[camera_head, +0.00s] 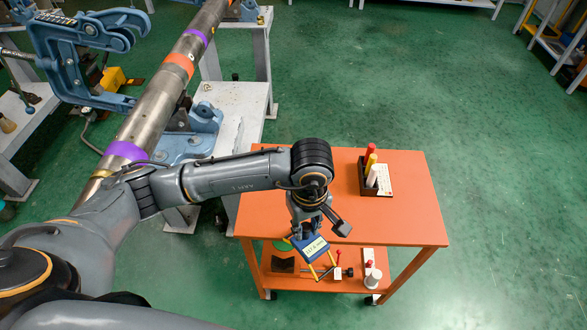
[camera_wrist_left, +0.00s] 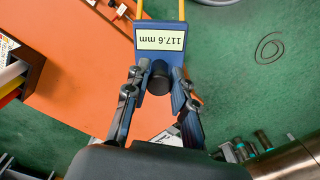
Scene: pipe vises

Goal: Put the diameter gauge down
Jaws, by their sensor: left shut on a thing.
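The diameter gauge (camera_head: 311,247) has a blue body, yellow legs and a pale display. In the left wrist view the gauge (camera_wrist_left: 160,58) shows "117.6 mm" upside down. My left gripper (camera_head: 314,226) is shut on its black knob, with one finger on each side. The gauge hangs by the front edge of the orange cart (camera_head: 420,220), its legs pointing down and toward the viewer. Whether it touches the cart cannot be told. My right gripper is not in view.
A dark holder (camera_head: 365,191) with red, yellow and white markers stands on the cart top. The lower shelf (camera_head: 330,283) carries several small items. A long steel pipe (camera_head: 155,104) with coloured bands lies in blue vises (camera_head: 85,50) at left. The cart's right side is clear.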

